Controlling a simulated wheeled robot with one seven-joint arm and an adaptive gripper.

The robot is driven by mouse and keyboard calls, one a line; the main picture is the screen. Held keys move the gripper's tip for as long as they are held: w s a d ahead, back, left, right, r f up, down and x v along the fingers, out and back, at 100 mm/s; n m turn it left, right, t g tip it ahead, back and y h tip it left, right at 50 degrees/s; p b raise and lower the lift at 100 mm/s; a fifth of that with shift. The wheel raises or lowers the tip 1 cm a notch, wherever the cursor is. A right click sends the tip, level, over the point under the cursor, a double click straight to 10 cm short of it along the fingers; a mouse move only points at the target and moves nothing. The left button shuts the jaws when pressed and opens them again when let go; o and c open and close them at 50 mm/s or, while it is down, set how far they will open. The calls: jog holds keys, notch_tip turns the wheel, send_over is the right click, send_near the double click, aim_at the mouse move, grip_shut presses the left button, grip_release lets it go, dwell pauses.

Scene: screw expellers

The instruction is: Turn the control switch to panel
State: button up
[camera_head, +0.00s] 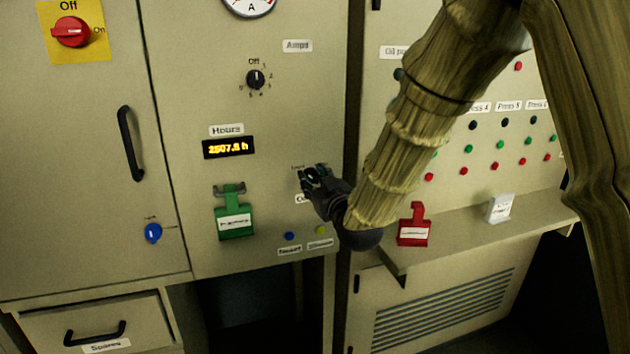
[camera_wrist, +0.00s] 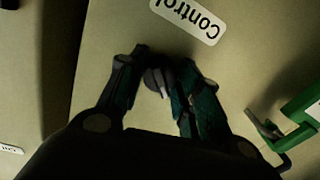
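The control switch is a small dark knob (camera_wrist: 157,80) on the beige cabinet front, seen in the wrist view below an upside-down "Control" label (camera_wrist: 188,14). My gripper (camera_wrist: 160,72) has its two fingers spread on either side of the knob. A strip of bare panel shows between the left finger and the knob; the right finger is very close to it, and contact cannot be told. In the head view my gripper (camera_head: 316,178) is at the panel and hides the switch. A small position label (camera_head: 297,168) beside it is too small to read.
A green padlock-like tag (camera_head: 234,221) hangs left of my gripper; it also shows in the wrist view (camera_wrist: 303,108). Blue (camera_head: 290,236) and yellow (camera_head: 321,230) buttons lie below. A red tag (camera_head: 414,229) and a ledge (camera_head: 470,233) stand to the right. A selector knob (camera_head: 256,80) is above.

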jog(key=shift+c, duration=0.7)
jog(key=shift+m, duration=0.3)
jog(key=m+b, duration=0.1)
jog(key=m, duration=0.2)
jog(key=shift+f+m+b, duration=0.1)
jog(key=shift+m+b, duration=0.2)
jog(key=m+b, duration=0.2)
jog(key=m, duration=0.3)
jog(key=shift+f+m+t, duration=0.1)
jog(key=shift+m+t, duration=0.3)
jog(key=m+b, duration=0.2)
jog(key=m, duration=0.2)
jog(key=shift+m+h, duration=0.3)
jog(key=shift+a+m+b, duration=0.1)
jog(key=shift+m+b, duration=0.75)
jog(key=shift+m, duration=1.15)
